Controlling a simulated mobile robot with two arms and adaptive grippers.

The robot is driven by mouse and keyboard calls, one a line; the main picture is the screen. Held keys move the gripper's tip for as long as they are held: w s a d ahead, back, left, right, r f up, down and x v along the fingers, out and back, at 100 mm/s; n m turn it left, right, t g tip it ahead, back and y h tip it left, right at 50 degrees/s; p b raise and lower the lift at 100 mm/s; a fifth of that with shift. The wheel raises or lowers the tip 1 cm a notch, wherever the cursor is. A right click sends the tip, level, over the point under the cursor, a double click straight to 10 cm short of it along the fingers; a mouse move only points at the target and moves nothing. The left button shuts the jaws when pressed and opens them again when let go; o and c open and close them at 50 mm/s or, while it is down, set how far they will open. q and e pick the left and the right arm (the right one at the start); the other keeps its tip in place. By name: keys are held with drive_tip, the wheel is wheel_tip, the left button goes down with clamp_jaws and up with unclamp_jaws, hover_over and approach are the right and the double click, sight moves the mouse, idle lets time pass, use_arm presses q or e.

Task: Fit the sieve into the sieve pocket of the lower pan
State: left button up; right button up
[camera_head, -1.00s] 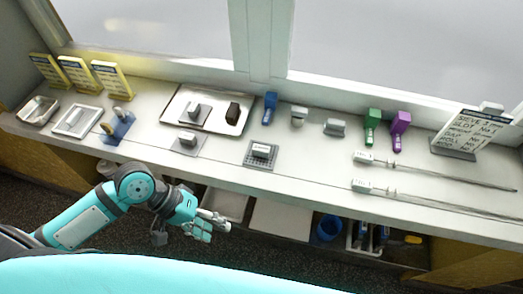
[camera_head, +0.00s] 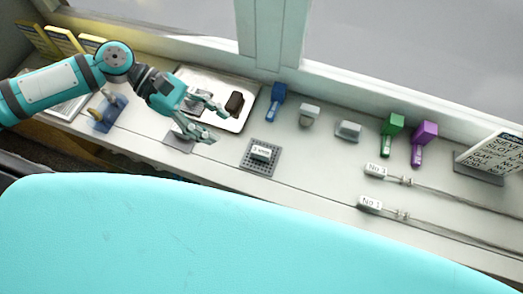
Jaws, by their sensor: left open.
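A dark perforated square with a pale labelled block on top (camera_head: 261,153) lies on the counter right of my left gripper. It looks like a sieve, but the label is too small to read surely. My left gripper (camera_head: 221,124) is open and empty, above the front right part of a silver tray (camera_head: 243,121). A thin grey plate (camera_head: 178,145) lies partly hidden below the gripper. I cannot tell which piece is the lower pan or see its sieve pocket. My right gripper is not in view.
A brown block (camera_head: 235,103) is on the tray close to the fingers. Tagged rods (camera_head: 374,170) lie at right. Between the sieve-like piece and rods the counter is clear.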

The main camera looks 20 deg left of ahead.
sight(260, 151)
use_arm(q)
drive_tip(key=x, duration=0.4)
drive_tip(key=shift+w, duration=0.25)
drive_tip(key=x, duration=0.3)
drive_tip(key=shift+d+f+p, duration=0.1)
drive_tip(key=shift+f+p, duration=0.05)
drive_tip(key=shift+p, duration=0.15)
drive_tip(key=x, duration=0.3)
drive_tip(key=p+x, duration=0.1)
drive_tip(key=shift+w+d+f, duration=0.1)
drive_tip(key=shift+w+f, duration=0.15)
drive_tip(key=shift+d+f, duration=0.15)
drive_tip(key=shift+d, duration=0.05)
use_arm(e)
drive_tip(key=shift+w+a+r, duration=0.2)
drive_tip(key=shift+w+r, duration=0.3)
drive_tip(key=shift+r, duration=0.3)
use_arm(q)
drive_tip(key=shift+c, duration=0.4)
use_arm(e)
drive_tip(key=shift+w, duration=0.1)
use_arm(q)
drive_tip(key=c, duration=0.5)
clamp_jaws()
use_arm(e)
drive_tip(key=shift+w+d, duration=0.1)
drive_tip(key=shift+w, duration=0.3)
